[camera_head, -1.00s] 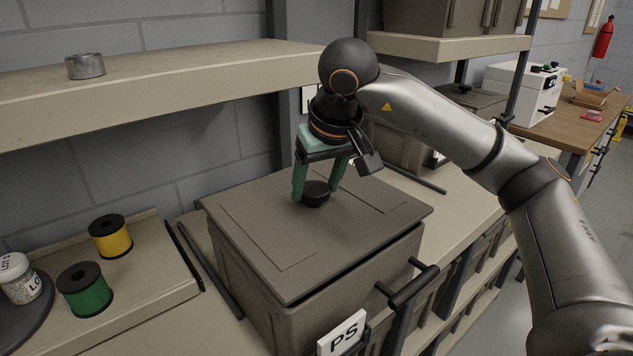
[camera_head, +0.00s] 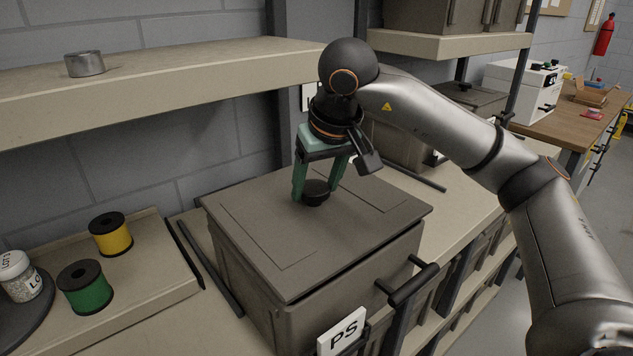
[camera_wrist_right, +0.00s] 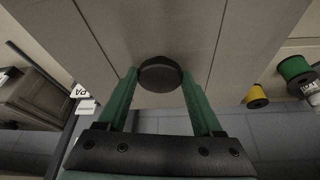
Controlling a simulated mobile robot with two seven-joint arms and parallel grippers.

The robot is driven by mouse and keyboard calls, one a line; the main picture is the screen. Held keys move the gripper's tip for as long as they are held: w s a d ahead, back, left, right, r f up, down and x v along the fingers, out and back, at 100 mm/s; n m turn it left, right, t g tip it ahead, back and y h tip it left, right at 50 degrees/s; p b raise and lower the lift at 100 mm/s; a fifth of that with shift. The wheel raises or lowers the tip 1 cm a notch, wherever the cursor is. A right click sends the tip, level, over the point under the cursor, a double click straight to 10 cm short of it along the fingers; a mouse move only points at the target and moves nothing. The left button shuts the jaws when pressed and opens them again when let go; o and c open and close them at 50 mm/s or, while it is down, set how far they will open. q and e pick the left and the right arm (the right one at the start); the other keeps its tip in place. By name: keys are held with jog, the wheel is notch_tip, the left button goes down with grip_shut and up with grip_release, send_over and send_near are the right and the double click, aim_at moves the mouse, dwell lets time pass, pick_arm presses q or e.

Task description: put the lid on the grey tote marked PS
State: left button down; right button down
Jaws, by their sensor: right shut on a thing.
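The grey tote marked PS (camera_head: 285,318) stands on the shelf with its white PS label on the front. The grey lid (camera_head: 270,225) lies over the tote's top, its edges close to the rim; I cannot tell whether it is fully seated. My right gripper (camera_head: 314,196) is shut on the round black knob (camera_head: 316,187) in the lid's middle. In the right wrist view the green fingers stand on both sides of the knob (camera_wrist_right: 160,74), with the lid (camera_wrist_right: 195,25) behind it. My left gripper is not in view.
A yellow spool (camera_head: 112,236), a green spool (camera_head: 85,288) and a labelled jar (camera_head: 20,279) stand left of the tote. A black handle bar (camera_head: 412,285) is at its front right. A metal tin (camera_head: 85,65) sits on the upper shelf (camera_head: 200,75). Another grey tote stands behind my arm.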

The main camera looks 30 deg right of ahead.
jog(key=shift+f, duration=0.1)
jog(key=shift+f+b, duration=0.55)
jog(key=shift+f, duration=0.15)
grip_release()
dwell(0.4)
jog(key=shift+r+p, duration=2.75)
jog(key=shift+r, duration=0.3)
